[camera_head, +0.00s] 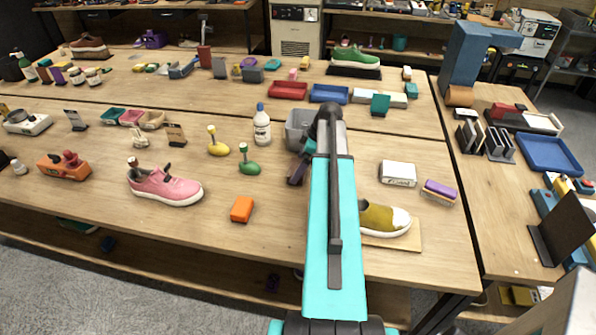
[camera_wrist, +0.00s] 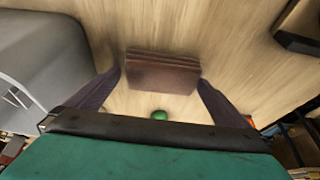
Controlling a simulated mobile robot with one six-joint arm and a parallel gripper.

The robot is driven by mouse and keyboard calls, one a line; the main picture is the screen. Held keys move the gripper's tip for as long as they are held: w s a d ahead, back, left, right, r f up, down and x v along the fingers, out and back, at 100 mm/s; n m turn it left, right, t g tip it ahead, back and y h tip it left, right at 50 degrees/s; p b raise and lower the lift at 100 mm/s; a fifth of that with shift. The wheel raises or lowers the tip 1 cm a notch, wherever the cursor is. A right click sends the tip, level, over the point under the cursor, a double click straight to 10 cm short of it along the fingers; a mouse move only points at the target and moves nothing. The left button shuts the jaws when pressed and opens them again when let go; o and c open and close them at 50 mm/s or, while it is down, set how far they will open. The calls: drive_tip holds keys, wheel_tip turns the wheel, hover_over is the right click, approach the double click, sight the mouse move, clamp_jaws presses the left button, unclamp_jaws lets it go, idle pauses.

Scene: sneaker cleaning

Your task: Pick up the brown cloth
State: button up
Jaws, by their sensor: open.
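The brown cloth (camera_wrist: 161,73) is a folded, reddish-brown block on the wooden tabletop in the wrist view. My gripper (camera_wrist: 160,79) is open, with one finger on each side of the cloth. The left finger's tip is close to the cloth's left end and the right finger's tip is close to its right end. I cannot tell whether either touches it. In the head view, my turquoise arm hides the cloth, and a dark finger of my gripper (camera_head: 297,173) shows just left of the arm.
A grey bin (camera_head: 299,126) stands close beside my gripper; it also fills the upper left of the wrist view (camera_wrist: 40,55). A white bottle (camera_head: 262,125) stands left of it. A yellow sneaker (camera_head: 375,220) lies right of my arm, a pink sneaker (camera_head: 165,187) left.

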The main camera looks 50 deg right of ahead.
drive_tip(key=c, duration=0.7)
drive_tip(key=shift+r, duration=0.2)
drive_tip(key=shift+c, duration=0.2)
wheel_tip(320, 180, up, 10)
drive_tip(key=b, duration=0.3)
drive_tip(key=shift+f, duration=0.15)
idle(0.3)
